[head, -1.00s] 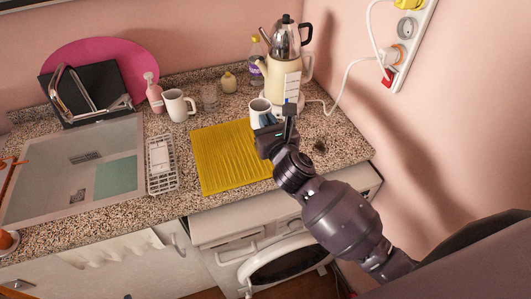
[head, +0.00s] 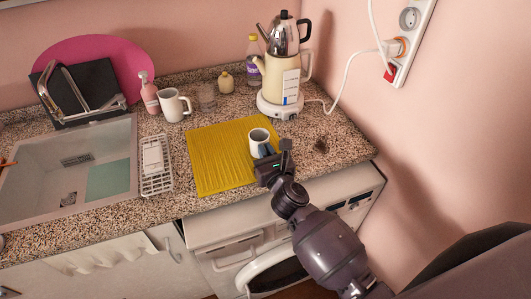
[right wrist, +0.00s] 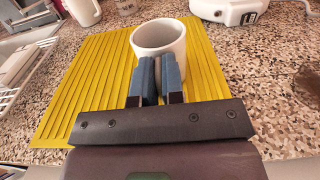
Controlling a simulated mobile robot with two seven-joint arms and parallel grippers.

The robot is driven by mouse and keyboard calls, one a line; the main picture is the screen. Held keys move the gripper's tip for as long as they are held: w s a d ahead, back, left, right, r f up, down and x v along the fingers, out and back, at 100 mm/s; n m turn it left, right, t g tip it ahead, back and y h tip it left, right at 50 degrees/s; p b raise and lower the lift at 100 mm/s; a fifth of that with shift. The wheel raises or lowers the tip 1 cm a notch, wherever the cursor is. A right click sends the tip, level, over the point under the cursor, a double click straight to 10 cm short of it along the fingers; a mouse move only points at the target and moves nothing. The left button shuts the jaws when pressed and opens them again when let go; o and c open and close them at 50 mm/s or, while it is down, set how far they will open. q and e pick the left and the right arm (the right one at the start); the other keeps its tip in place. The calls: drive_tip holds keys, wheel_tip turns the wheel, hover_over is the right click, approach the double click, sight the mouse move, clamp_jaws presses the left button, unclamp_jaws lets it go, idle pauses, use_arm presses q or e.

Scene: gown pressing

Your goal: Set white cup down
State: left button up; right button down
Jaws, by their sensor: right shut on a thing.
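The white cup (head: 259,138) is upright over the right part of the yellow ribbed mat (head: 215,160). In the right wrist view the cup (right wrist: 158,45) stands just beyond my fingers, its open rim facing up. My right gripper (head: 268,155) is at the cup's near side. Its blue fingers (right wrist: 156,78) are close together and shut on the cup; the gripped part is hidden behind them. I cannot tell whether the cup's base touches the mat (right wrist: 75,95). My left gripper is not in view.
A cream kettle with a steel teapot on top (head: 281,80) stands behind the mat. Another white mug (head: 173,105), a glass (head: 207,97) and a pink soap bottle (head: 149,93) stand at the back. A white rack (head: 156,165) and the sink (head: 70,165) are left.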

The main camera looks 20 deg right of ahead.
drive_tip(key=c, duration=1.2)
unclamp_jaws()
drive_tip(key=shift+r, duration=0.15)
drive_tip(key=s, duration=1.2)
drive_tip(key=shift+d, duration=0.2)
